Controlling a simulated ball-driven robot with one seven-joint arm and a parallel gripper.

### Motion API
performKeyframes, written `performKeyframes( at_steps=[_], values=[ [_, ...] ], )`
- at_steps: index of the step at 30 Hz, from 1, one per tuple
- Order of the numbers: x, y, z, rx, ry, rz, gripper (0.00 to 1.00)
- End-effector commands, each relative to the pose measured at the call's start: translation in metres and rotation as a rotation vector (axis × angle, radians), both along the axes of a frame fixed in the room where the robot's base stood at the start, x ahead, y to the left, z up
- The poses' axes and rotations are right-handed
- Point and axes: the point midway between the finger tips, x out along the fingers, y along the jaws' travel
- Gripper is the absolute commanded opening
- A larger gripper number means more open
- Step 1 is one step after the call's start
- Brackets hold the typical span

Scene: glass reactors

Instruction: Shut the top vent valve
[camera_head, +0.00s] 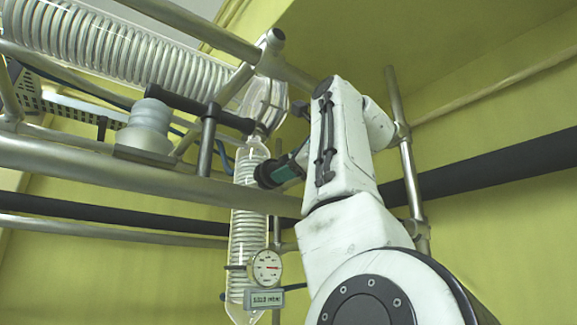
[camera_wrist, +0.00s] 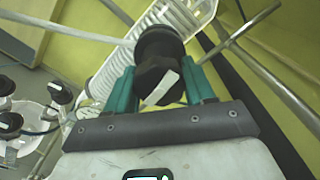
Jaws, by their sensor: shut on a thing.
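The top vent valve shows in the wrist view as a black knob (camera_wrist: 160,50) with a pale pointer bar (camera_wrist: 161,88) across its face. The bar slants from lower left to upper right. My gripper (camera_wrist: 163,82) has its two teal fingers on either side of the knob, shut on it. In the head view my gripper (camera_head: 283,170) reaches left to the dark knob (camera_head: 266,175), beside the upright glass coil column. The fingertips and the valve body behind the knob are mostly hidden there.
A glass coil column (camera_head: 249,215) stands behind the knob, with a round gauge (camera_head: 265,266) below. Steel rails (camera_head: 120,179) and a large slanted glass coil (camera_head: 110,45) fill the left. Several other black knobs (camera_wrist: 58,93) show at left in the wrist view.

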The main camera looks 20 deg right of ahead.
Motion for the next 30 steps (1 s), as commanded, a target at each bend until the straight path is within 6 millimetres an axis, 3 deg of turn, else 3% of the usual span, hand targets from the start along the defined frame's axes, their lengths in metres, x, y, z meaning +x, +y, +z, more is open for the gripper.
performKeyframes(
  at_steps=[30],
  values=[
    [0.0013,0.0016,-0.0054,0.905,0.305,-0.002,0.23]
  ],
)
